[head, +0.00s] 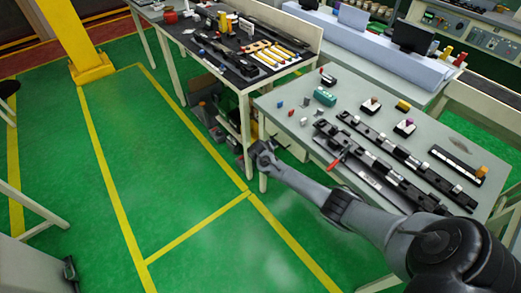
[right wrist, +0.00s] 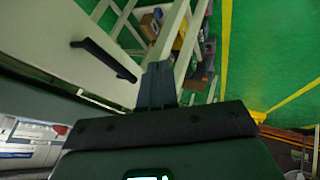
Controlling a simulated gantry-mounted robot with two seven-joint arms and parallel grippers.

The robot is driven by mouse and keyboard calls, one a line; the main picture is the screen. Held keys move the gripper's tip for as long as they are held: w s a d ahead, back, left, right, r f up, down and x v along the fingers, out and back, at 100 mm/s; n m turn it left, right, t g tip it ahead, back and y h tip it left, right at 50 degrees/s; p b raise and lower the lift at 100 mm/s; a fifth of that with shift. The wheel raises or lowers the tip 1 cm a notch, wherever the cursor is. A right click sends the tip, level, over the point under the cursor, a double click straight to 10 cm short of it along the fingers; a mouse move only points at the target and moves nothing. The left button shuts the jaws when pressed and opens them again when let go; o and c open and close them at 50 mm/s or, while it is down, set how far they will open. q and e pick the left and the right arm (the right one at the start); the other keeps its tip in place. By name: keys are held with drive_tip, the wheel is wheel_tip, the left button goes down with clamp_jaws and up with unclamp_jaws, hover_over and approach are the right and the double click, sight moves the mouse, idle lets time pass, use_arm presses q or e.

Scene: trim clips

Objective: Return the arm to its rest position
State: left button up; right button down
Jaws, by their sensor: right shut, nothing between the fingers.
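My right arm (head: 345,208) reaches in from the lower right of the head view, along the front of the grey table (head: 265,102). Its gripper (head: 262,152) is off the table's left front corner, over the green floor. In the right wrist view the gripper's fingers (right wrist: 158,85) are together with nothing between them. Long black trim strips with clips (head: 375,150) lie on the table, and a red-handled piece (head: 338,160) lies among them. My left gripper is in neither view.
A second bench (head: 240,75) with tools and yellow-handled pieces stands behind. Small blocks and a teal box (head: 325,97) sit on the near table. Boxes (head: 215,115) are stored under the bench. Open green floor (head: 165,150) with yellow lines lies to the left.

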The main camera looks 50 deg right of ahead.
drive_tip(key=d+p+v, duration=0.1)
drive_tip(key=p+v, duration=0.1)
drive_tip(key=v, duration=0.6)
drive_tip(key=s+a+f+n+g+y, duration=0.1)
drive_tip(key=s+a+f, duration=0.3)
drive_tip(key=s+f, duration=0.2)
drive_tip(key=s+a+f+g, duration=0.1)
drive_tip(key=s+a+f, duration=0.35)
drive_tip(key=s, duration=0.25)
drive_tip(key=s+a+r+n+y, duration=0.1)
drive_tip(key=s+a+y, duration=0.1)
drive_tip(key=s+a, duration=0.55)
drive_tip(key=s+a+r+n+y, duration=0.1)
drive_tip(key=s+a+y, duration=0.3)
drive_tip(key=a, duration=0.6)
drive_tip(key=s+a+r+n+t+p, duration=0.1)
drive_tip(key=a+r+p, duration=0.1)
drive_tip(key=r+p, duration=1.1)
drive_tip(key=s+a+r+n+t+p, duration=0.1)
drive_tip(key=r+p, duration=1.2)
drive_tip(key=r, duration=1.6)
drive_tip(key=s+a+n, duration=0.1)
drive_tip(key=a, duration=0.1)
drive_tip(key=shift+a+r, duration=0.25)
drive_tip(key=shift+a, duration=0.1)
